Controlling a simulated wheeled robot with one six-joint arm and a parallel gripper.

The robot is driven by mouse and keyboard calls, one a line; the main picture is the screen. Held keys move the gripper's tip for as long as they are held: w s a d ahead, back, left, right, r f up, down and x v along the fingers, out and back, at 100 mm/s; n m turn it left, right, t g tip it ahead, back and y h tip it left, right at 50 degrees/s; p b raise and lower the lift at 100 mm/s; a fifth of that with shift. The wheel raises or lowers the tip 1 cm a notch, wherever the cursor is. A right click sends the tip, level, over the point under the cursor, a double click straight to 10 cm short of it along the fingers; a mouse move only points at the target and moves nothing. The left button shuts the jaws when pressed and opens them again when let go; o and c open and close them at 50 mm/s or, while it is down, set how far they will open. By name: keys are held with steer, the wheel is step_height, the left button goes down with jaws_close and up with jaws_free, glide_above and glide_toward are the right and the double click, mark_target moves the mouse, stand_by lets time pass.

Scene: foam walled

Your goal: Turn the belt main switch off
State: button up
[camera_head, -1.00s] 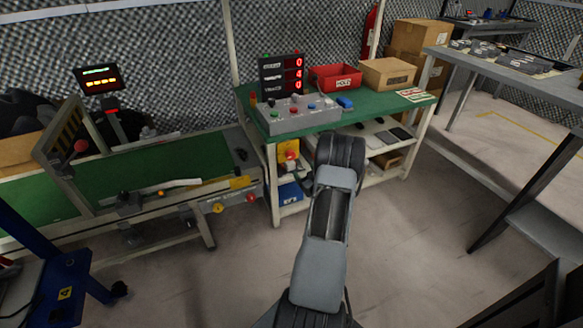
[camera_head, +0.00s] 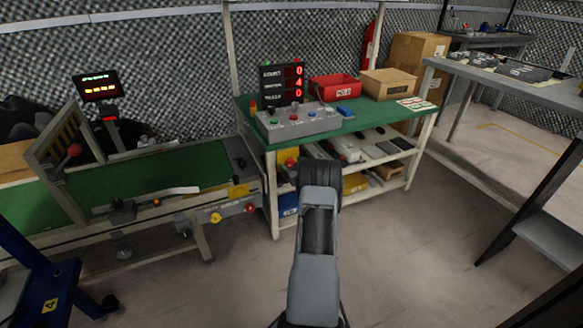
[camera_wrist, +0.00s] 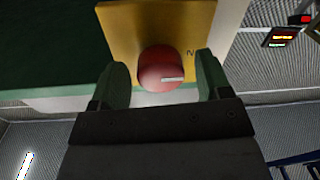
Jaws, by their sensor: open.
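The belt main switch is a red round knob (camera_wrist: 160,68) on a yellow plate (camera_wrist: 122,28) in the wrist view. A pale mark on the knob lies about level in the picture and points right. A dark character, too small to read surely, is on the plate beside it. My gripper (camera_wrist: 161,72) is open, with one green finger on each side of the knob. I cannot tell whether the fingers touch it. In the head view the switch (camera_head: 289,157) shows under the bench's left front edge, partly hidden, and my arm hides the fingers.
The green-topped bench (camera_head: 385,117) carries a button panel (camera_head: 298,122), a red bin (camera_head: 335,88) and a cardboard box (camera_head: 387,84). The belt conveyor (camera_head: 150,180) stands left, with more knobs on its side. A blue cart (camera_head: 60,285) is front left. Floor right of my arm is clear.

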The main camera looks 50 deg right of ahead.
steer(key=shift+w, duration=0.3)
steer(key=c, duration=0.9)
